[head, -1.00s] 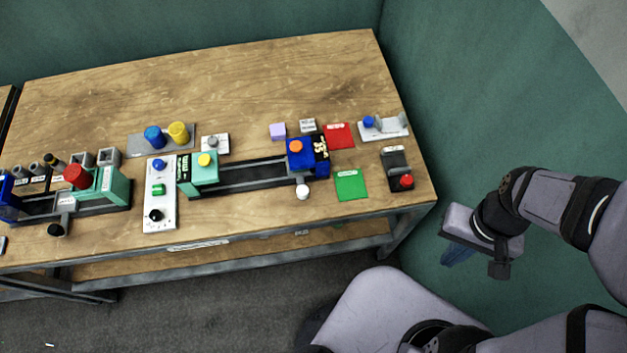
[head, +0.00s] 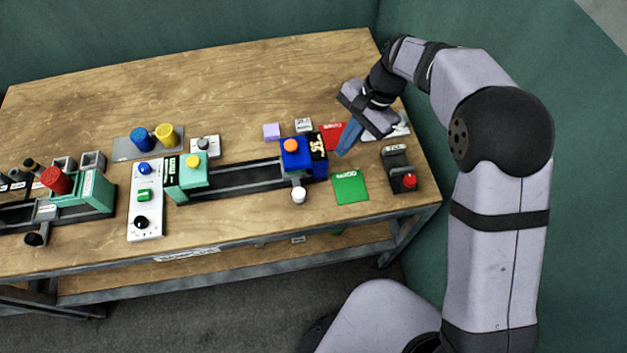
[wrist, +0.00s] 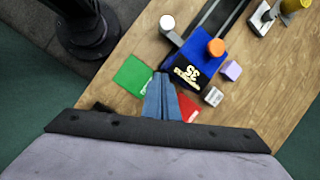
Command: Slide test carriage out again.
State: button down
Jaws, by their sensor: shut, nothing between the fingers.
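The nearer press has a dark rail (head: 235,178) with a teal block (head: 190,178) with a yellow knob at its left end. A blue block (head: 296,160) with an orange knob is at its right end, with a black lettered label on its right side. A grey arm with a white ball knob (head: 298,194) sticks out in front of the blue block, which also shows in the wrist view (wrist: 205,62). I cannot tell which part is the test carriage. My gripper (head: 345,150) has blue fingers, shut and empty, above the table just right of the blue block, touching nothing visible.
A green square (head: 350,188) and a red square (head: 331,131) lie near my gripper. A black box with a red button (head: 398,172) stands right. A white button panel (head: 146,202) stands left of the rail, with another press beyond it. The back of the table is clear.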

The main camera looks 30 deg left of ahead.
jog(key=m, duration=0.1)
jog(key=s+m, duration=0.1)
jog(key=m, duration=0.1)
jog(key=shift+s+d+r+g, duration=0.1)
jog(key=shift+s+d+g, duration=0.1)
jog(key=shift+d+g, duration=0.1)
jog(key=p+x, duration=0.3)
jog(key=x, duration=0.7)
jog(key=shift+s, duration=0.2)
jog(key=shift+s+a+p, duration=0.25)
jog(key=shift+s+p, duration=0.1)
jog(key=shift+s, duration=0.1)
jog(key=shift+s+a+p, duration=0.25)
jog(key=shift+s+p, duration=0.1)
jog(key=shift+s, duration=0.1)
jog(key=shift+s+a, duration=0.4)
jog(key=shift+s, duration=0.25)
jog(key=shift+a, duration=0.1)
